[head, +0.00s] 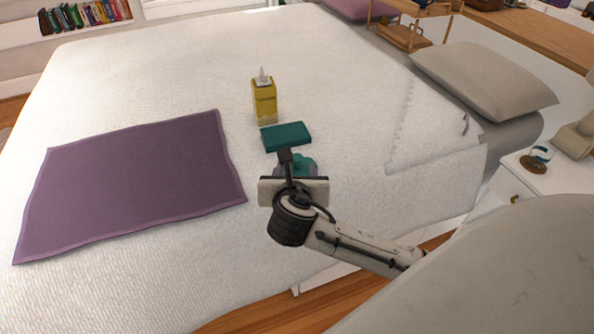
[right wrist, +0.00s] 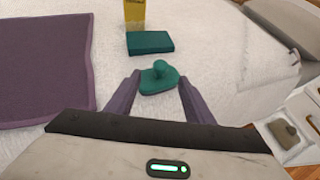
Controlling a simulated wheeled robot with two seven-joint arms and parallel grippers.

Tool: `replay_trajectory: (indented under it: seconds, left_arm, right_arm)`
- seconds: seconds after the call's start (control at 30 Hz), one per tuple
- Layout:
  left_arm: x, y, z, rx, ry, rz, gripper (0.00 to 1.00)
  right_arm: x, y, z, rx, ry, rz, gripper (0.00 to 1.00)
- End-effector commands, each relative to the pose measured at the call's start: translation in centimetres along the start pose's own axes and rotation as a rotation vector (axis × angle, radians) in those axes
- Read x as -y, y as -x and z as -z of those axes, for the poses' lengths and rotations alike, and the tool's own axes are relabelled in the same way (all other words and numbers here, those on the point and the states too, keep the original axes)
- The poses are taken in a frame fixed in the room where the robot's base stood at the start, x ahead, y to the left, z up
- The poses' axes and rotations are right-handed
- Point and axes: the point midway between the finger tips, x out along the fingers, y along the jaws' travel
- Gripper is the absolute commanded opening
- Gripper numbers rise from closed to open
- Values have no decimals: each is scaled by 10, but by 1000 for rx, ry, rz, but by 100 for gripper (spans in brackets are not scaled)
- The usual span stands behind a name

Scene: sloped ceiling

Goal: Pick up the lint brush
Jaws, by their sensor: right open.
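A teal piece with a rounded knob on a flat base, which looks like the lint brush (right wrist: 159,76), lies on the white bed. My right gripper (right wrist: 159,92) is open, with its two purple fingers on either side of the brush's near part. I cannot tell whether they touch it. In the head view the lint brush (head: 303,161) is partly hidden behind my right gripper (head: 296,170) and wrist. My left gripper is not in view.
A flat teal block (head: 286,136) lies just beyond the brush, and a yellow bottle or box (head: 264,104) stands behind it. A purple cloth (head: 130,185) is spread at left. Bedding (head: 340,80) is clear around them. A nightstand (head: 543,176) stands right.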

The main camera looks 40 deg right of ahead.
Motion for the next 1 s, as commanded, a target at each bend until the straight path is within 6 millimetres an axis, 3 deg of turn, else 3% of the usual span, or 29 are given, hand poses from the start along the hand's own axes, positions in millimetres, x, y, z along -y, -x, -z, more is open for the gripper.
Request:
replay_trajectory:
  seconds: [0.1,0.33,0.6,0.93,1.0]
  left_arm:
    - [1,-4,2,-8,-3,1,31]
    - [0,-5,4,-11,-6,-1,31]
    - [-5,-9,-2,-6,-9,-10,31]
    - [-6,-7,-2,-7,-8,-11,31]
    - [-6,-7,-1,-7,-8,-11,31]
  right_arm:
    - [0,-19,2,0,-1,1,48]
    - [1,-38,0,-2,-4,0,48]
    - [2,-76,-2,-3,-5,0,48]
    - [1,-82,-3,-4,-5,-3,48]
    - [1,-82,-3,-4,-5,-3,36]
